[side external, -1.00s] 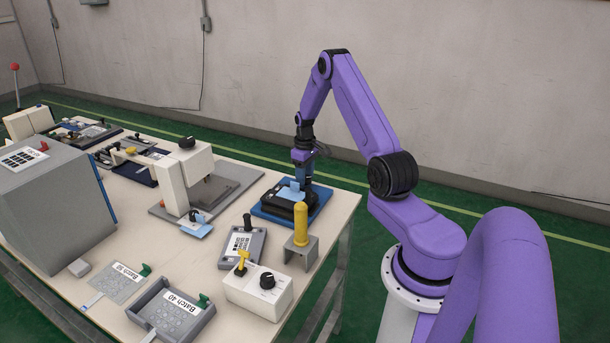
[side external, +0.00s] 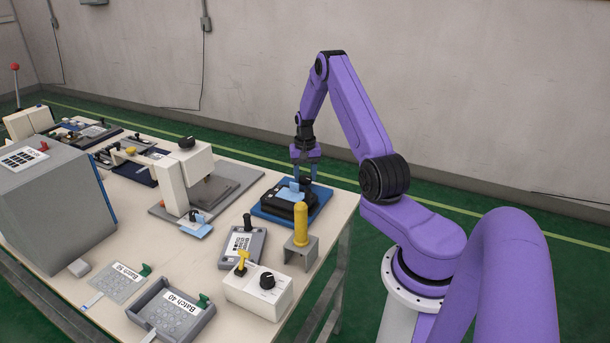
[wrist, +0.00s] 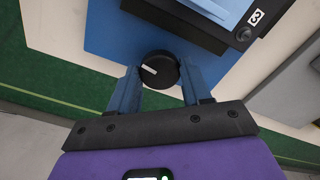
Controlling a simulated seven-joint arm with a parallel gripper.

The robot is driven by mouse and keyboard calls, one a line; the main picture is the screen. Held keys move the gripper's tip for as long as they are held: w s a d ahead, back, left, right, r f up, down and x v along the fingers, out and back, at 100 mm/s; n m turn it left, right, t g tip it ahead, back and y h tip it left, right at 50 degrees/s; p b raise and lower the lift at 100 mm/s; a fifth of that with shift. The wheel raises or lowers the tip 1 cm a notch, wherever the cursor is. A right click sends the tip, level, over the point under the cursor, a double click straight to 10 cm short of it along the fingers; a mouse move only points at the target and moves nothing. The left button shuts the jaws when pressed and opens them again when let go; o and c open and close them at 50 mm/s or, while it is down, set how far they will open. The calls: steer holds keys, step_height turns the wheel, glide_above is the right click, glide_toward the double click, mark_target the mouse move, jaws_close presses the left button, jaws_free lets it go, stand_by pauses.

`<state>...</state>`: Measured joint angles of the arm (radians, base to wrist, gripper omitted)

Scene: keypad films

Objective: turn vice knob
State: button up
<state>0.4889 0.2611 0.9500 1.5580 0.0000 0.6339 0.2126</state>
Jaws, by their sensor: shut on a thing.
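The vice knob (wrist: 160,70) is a round black knob with a white pointer line, on a blue base plate (wrist: 104,40) in the wrist view. My gripper (wrist: 161,82) has its blue fingers on either side of the knob and is shut on it. In the side external view my gripper (side external: 306,177) points straight down at the far part of the vice's blue base (side external: 266,213). The black vice body (side external: 285,207) sits on this base with a light blue piece (side external: 288,194) on top. The knob is hard to make out there.
A yellow-handled tool (side external: 301,222) stands in a grey holder in front of the vice. A cream press (side external: 184,180) stands to the left. A keypad (side external: 242,247) and a white dial box (side external: 258,290) lie nearer. The table's right edge is close to the vice.

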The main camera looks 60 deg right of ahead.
mark_target(305, 178)
steer(key=shift+m, duration=0.6)
steer(key=o, duration=1.1)
steer(key=shift+c, duration=0.2)
steer(key=shift+r, duration=0.1)
step_height(305, 178, up, 17)
steer(key=shift+r, duration=0.15)
